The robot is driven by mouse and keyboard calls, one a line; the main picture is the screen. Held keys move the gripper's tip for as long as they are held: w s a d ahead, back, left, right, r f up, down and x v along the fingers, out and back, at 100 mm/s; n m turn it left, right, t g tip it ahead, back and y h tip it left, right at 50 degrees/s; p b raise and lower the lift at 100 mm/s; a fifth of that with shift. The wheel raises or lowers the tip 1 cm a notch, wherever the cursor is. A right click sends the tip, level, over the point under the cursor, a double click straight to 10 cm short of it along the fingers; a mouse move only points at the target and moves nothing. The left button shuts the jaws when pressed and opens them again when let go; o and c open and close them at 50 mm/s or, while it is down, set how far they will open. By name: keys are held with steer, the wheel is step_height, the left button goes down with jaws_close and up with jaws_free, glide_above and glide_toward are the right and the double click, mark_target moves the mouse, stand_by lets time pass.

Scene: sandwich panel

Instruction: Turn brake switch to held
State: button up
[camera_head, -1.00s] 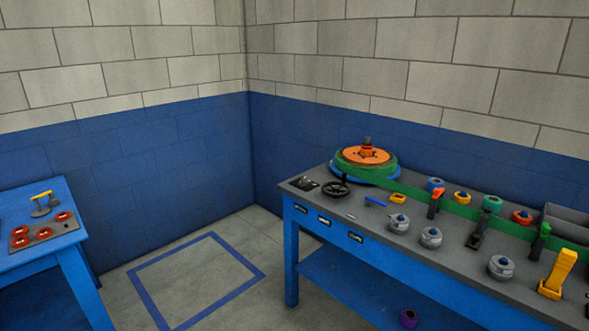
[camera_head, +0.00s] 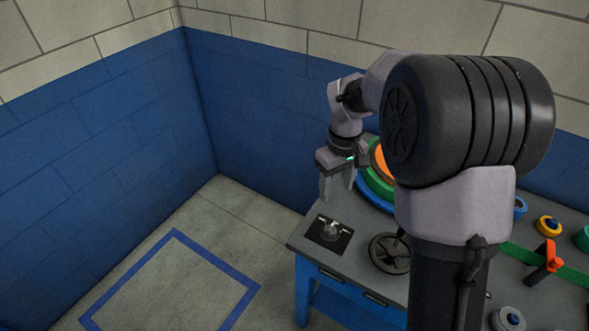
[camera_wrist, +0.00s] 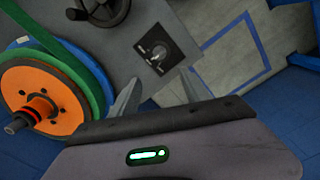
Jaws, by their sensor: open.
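The brake switch (camera_head: 330,230) is a small grey knob on a black plate at the near left corner of the workbench top. In the wrist view the switch (camera_wrist: 158,55) shows beyond my fingertips, with white markings on its plate too small to read. My gripper (camera_head: 337,196) hangs above the bench, a little behind and above the switch, pointing down. Its two fingers (camera_wrist: 156,88) are apart with nothing between them. They do not appear to touch the switch.
A black handwheel (camera_head: 390,253) stands right of the switch. A reel with an orange disc (camera_wrist: 42,95) and green band stands behind it. Open floor (camera_head: 180,275) lies left of the bench.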

steer(key=b, duration=0.3)
glide_above(331, 227)
step_height(331, 227, down, 7)
step_height(331, 227, down, 10)
steer(key=b, duration=0.3)
steer(key=shift+f+b, duration=0.15)
steer(key=shift+b, duration=0.2)
jaws_close()
